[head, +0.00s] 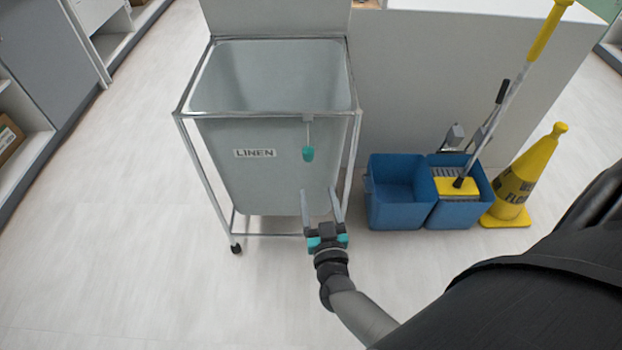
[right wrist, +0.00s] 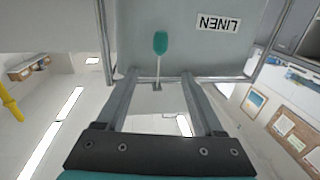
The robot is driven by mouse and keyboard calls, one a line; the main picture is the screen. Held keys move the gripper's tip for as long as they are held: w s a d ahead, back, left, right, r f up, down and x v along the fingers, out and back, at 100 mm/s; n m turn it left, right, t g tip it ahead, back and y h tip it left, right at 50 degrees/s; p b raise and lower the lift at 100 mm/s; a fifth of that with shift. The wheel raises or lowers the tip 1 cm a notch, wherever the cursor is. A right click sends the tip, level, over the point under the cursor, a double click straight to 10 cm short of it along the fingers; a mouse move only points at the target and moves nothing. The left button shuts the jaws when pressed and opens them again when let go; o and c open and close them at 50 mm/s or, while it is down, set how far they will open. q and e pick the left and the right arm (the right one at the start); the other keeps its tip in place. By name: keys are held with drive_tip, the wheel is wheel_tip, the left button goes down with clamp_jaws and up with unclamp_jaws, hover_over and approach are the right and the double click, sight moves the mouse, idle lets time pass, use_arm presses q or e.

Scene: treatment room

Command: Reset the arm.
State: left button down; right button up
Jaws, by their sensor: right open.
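My right gripper (head: 320,200) is in front of the lower part of the linen cart in the head view. Its two fingers are spread, with nothing held between them. It also shows open in the right wrist view (right wrist: 158,82). A teal handle (head: 308,153) on a thin stem hangs at the cart's front, above the fingertips in the head view. In the right wrist view, the handle (right wrist: 160,43) shows upside down past the fingertips, and its stem shows between the fingers. The fingers do not appear to touch the handle. My left gripper is not in view.
The grey linen bin (head: 255,165) with a LINEN label stands in a metal-framed wheeled cart, its top open. A blue mop bucket (head: 400,205) and a yellow floor sign (head: 515,185) stand at right. Shelves (head: 25,150) line the left. The floor (head: 120,230) at left is clear.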

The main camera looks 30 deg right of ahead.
drive_tip(key=s+a+f+n+g+y+p, duration=0.2)
drive_tip(key=s+a+f+n+g+y, duration=0.15)
drive_tip(key=f, duration=0.35)
drive_tip(key=s+a+f+n+g+y+p, duration=0.1)
drive_tip(key=s+a+f+n+g+y, duration=0.2)
drive_tip(key=f, duration=0.4)
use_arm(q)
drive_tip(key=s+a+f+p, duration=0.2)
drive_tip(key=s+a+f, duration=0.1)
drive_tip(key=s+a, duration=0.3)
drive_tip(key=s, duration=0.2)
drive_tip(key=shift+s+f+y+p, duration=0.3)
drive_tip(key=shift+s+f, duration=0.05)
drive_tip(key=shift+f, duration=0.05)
use_arm(e)
drive_tip(key=s+d+f+g, duration=0.2)
drive_tip(key=s+f, duration=0.1)
drive_tip(key=s, duration=0.4)
drive_tip(key=s+d+f+g, duration=0.2)
drive_tip(key=s+f+g, duration=0.1)
drive_tip(key=s, duration=0.5)
drive_tip(key=s+d+f+g, duration=0.2)
drive_tip(key=s+f, duration=0.3)
drive_tip(key=s, duration=0.3)
drive_tip(key=shift+g+h, duration=0.35)
drive_tip(key=shift+g, duration=0.2)
